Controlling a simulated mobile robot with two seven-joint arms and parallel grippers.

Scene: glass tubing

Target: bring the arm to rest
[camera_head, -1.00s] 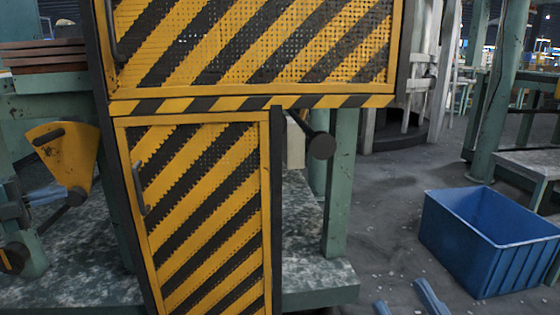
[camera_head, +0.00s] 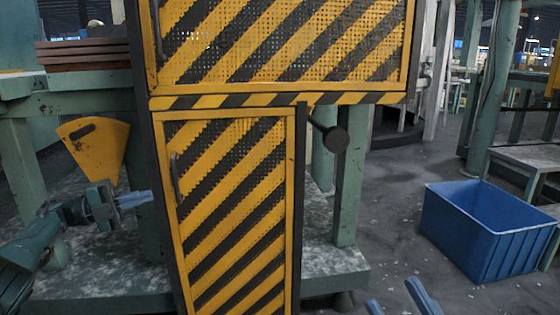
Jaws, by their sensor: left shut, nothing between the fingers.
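My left gripper (camera_head: 140,199) comes in from the left on a dark green arm. Its light blue fingers are shut, empty, and point right toward the lower left side of the yellow-and-black striped cabinet (camera_head: 235,215). I cannot tell whether they touch it. My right gripper (camera_head: 398,302) shows only as two blue fingers at the bottom edge. They stand apart with nothing visible between them; the rest of it is out of frame.
The striped cabinet has closed mesh doors and a dark round-ended rod (camera_head: 334,139) on its right side. A yellow plate (camera_head: 96,148) is above the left gripper. A blue crate (camera_head: 487,235) stands on the floor at right. Grey floor (camera_head: 390,215) lies open between.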

